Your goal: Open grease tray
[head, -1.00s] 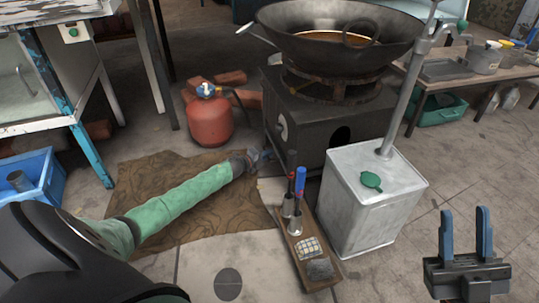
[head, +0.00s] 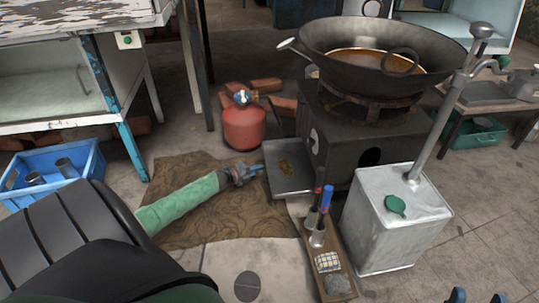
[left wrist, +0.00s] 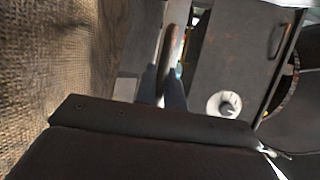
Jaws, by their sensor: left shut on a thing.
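The grease tray (head: 288,178) is a shallow dark metal tray with a brownish patch inside. It sticks out from the left side of the black stove (head: 345,140), and its far end meets the stove. My left gripper (head: 259,168) is shut on the tray's outer edge. In the left wrist view the fingers (left wrist: 163,88) close around a thin rim or handle (left wrist: 174,45); the exact contact is partly hidden. My right gripper (head: 478,297) shows only its two blue fingertips at the bottom edge, apart with nothing between them.
A red gas cylinder (head: 244,127) stands behind the tray. A plank with brushes and scrubbers (head: 326,262) and a metal oil can (head: 393,225) stand to its right. A large wok (head: 385,60) sits on the stove. A brown mat (head: 225,222) lies beneath my left arm.

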